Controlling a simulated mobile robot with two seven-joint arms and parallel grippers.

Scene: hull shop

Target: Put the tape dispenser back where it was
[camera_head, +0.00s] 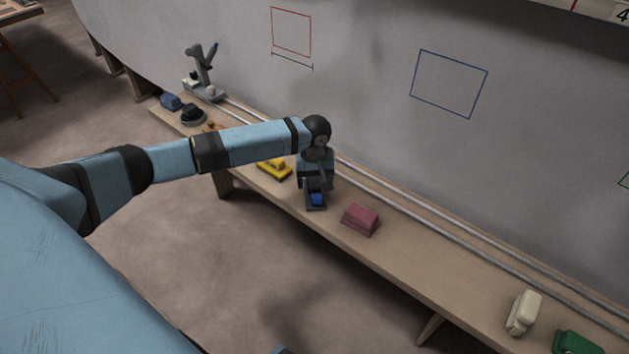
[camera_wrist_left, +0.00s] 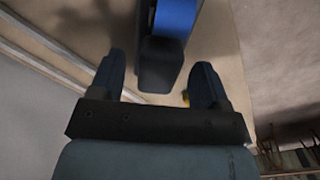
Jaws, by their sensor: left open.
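A dark grey tape dispenser with a blue roll (camera_head: 317,199) is on the long wooden bench, near its middle. In the left wrist view its dark end and blue roll (camera_wrist_left: 175,17) show at the top centre. My left gripper (camera_head: 317,180) is over the dispenser's wall-side end, pointing down at the bench. In the left wrist view my left gripper (camera_wrist_left: 160,78) is open, with one finger on each side of the dispenser's dark end and visible gaps on both sides. The arm and hand hide part of the dispenser in the head view.
The bench (camera_head: 420,275) runs along a grey hull wall with metal rails (camera_head: 440,230). A yellow object (camera_head: 274,168) and a dark red block (camera_head: 360,219) flank the dispenser. A cream object (camera_head: 523,312) and a green one (camera_head: 577,343) stand right; a grey stand (camera_head: 202,78) is far left.

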